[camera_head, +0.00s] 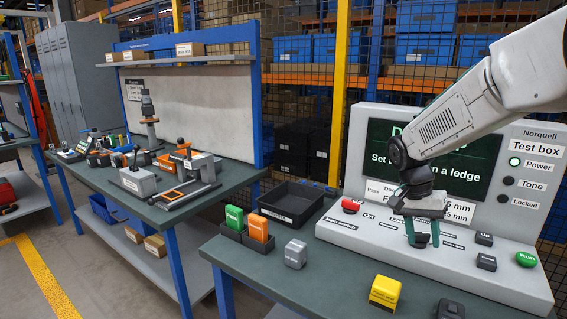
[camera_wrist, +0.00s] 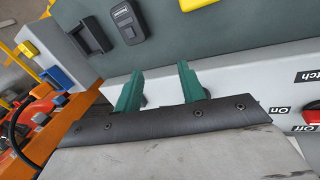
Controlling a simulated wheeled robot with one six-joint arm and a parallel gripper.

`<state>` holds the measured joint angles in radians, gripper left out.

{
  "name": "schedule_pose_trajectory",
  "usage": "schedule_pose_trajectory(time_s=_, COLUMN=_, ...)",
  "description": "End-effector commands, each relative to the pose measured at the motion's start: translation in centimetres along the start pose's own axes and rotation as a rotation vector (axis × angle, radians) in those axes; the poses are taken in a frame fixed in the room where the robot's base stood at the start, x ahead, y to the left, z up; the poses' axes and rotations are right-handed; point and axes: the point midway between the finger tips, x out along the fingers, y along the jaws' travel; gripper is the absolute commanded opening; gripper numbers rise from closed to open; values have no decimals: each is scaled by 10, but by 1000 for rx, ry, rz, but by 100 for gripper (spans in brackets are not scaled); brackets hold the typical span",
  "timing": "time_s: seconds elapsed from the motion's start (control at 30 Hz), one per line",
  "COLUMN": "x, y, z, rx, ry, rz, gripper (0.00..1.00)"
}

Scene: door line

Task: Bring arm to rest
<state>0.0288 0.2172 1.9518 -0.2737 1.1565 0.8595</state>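My gripper (camera_head: 422,236) hangs at the end of my white arm, which reaches in from the upper right in the head view. It points down over the sloped front panel of the test box (camera_head: 340,232). Its two green fingers stand apart with nothing between them; they also show in the wrist view (camera_wrist: 160,86), with bare pale panel between them. I cannot tell whether the fingertips touch the panel. My arm covers part of the test box's screen (camera_head: 379,150).
A red button (camera_head: 351,205), dark switches and a green button (camera_head: 526,259) sit on the panel. On the bench in front are a yellow block (camera_head: 385,292), a grey block (camera_head: 295,254), green and orange blocks and a black tray (camera_head: 291,202). Another workbench stands left.

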Motion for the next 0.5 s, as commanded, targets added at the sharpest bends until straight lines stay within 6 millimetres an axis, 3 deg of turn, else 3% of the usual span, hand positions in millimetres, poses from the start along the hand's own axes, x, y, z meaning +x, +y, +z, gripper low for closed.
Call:
schedule_pose_trajectory(time_s=0.2, x=-25, y=60, z=88, rx=-363, ry=-34, rz=-87, gripper=40)
schedule_pose_trajectory(time_s=0.5, x=-30, y=127, z=194, rx=-701, ry=13, rz=-225, gripper=40)
